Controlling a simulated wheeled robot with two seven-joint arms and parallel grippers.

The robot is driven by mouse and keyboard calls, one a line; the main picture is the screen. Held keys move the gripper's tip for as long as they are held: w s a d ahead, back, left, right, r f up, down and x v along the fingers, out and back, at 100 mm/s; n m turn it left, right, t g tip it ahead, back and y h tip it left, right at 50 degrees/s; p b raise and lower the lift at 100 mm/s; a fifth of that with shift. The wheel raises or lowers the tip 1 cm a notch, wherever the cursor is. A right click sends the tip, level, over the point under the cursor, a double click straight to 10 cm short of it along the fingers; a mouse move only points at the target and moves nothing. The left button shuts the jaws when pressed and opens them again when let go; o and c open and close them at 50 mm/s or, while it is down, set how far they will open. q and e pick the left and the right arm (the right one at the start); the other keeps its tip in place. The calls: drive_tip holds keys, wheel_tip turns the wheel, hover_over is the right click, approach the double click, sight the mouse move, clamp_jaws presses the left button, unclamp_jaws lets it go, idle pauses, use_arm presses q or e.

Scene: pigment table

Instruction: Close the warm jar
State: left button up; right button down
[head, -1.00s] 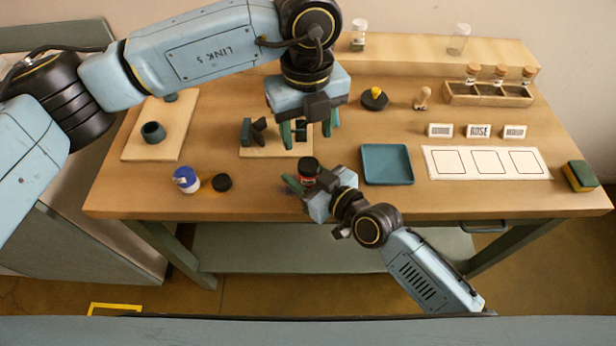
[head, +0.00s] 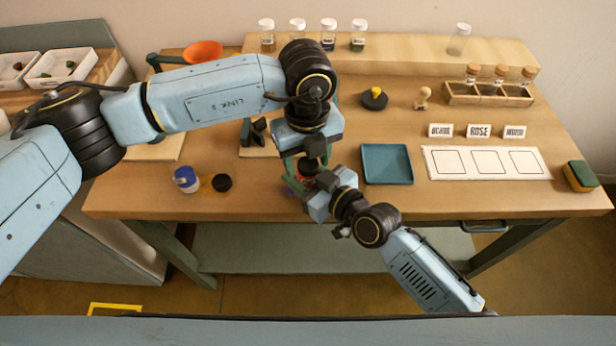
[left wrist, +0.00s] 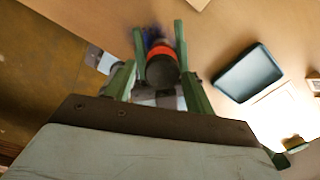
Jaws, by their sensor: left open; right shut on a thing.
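A small jar with red contents and a dark, lid-like top (left wrist: 161,72) is in the left wrist view. In the head view its red side (head: 307,168) shows just below my left gripper. My right gripper (head: 297,184) is shut on this jar near the table's front edge. My left gripper (head: 305,163) is open above the jar. In the left wrist view its fingers lie on either side of the dark top. Whether they touch it cannot be told. The jar's lower part is mostly hidden.
A blue-and-white jar (head: 186,179) and a loose black lid (head: 222,182) are left of the grippers. A teal tray (head: 387,164) is close on the right. A white card with squares (head: 487,163) lies further right. Several jars stand on the back shelf (head: 400,60).

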use_arm(q)
drive_tip(key=c, duration=1)
drive_tip(key=m, duration=0.6)
drive_tip(key=shift+a, duration=0.15)
use_arm(e)
drive_tip(key=shift+d, duration=0.1)
use_arm(q)
drive_tip(key=o, duration=1)
drive_tip(key=shift+o, duration=0.5)
drive_tip(key=shift+s+d, duration=0.15)
drive_tip(key=shift+d, duration=0.2)
use_arm(e)
drive_tip(key=shift+a+r, duration=0.1)
drive_tip(key=shift+a, duration=0.15)
